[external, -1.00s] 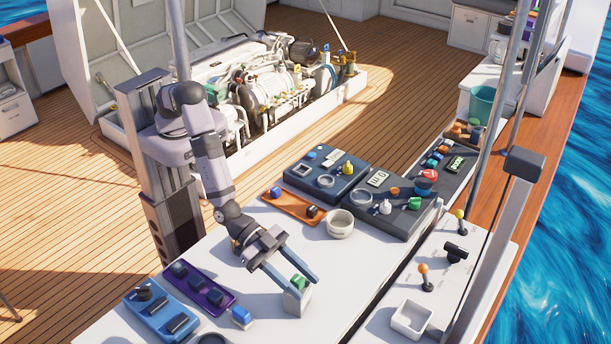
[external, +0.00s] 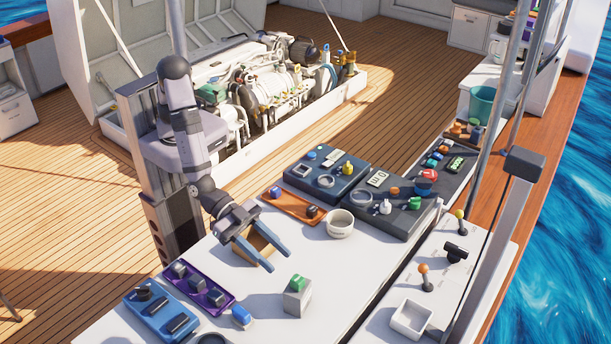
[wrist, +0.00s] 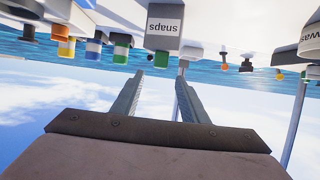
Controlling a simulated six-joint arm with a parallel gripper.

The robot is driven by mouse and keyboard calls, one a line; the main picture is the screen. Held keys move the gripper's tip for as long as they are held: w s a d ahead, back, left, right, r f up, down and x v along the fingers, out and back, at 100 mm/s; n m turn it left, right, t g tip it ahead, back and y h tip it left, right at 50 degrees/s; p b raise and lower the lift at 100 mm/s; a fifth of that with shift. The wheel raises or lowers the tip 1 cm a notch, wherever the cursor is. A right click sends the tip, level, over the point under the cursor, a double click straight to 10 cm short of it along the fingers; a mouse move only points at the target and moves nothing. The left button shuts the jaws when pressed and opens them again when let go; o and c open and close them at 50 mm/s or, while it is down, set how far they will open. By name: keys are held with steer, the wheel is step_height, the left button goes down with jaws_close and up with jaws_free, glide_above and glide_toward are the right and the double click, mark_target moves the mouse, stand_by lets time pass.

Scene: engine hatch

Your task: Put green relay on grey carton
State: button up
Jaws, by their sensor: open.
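The green relay (external: 298,283) rests on top of the grey carton (external: 297,301) on the white bench. In the wrist view, which looks upside down, the grey carton (wrist: 164,28) is labelled "snaps" and the green relay (wrist: 161,60) shows against its top. My gripper (external: 279,260) is open and empty, behind and to the left of the carton, apart from both. Its two fingers (wrist: 160,76) are spread with nothing between them in the wrist view.
A tan carton (external: 262,245) stands partly hidden behind my gripper. A white bowl (external: 340,224) and an orange tray (external: 291,207) are farther back. A purple tray (external: 198,288) and a small blue and white object (external: 241,316) are to the left. The bench right of the grey carton is clear.

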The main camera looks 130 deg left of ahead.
steer(key=shift+v, duration=1.3)
steer(key=s+a+f+g, duration=0.1)
steer(key=s+a+g, duration=0.3)
steer(key=s, duration=0.7)
steer(key=s+a+f+g, duration=0.1)
steer(key=s+a+g, duration=0.4)
steer(key=s+a, duration=0.3)
steer(key=s+a+f+g, duration=0.2)
steer(key=s+a+g, duration=0.2)
steer(key=s, duration=0.9)
steer(key=shift+s+a+g, duration=0.3)
steer(key=shift+s+a, duration=0.1)
steer(key=shift+a, duration=0.6)
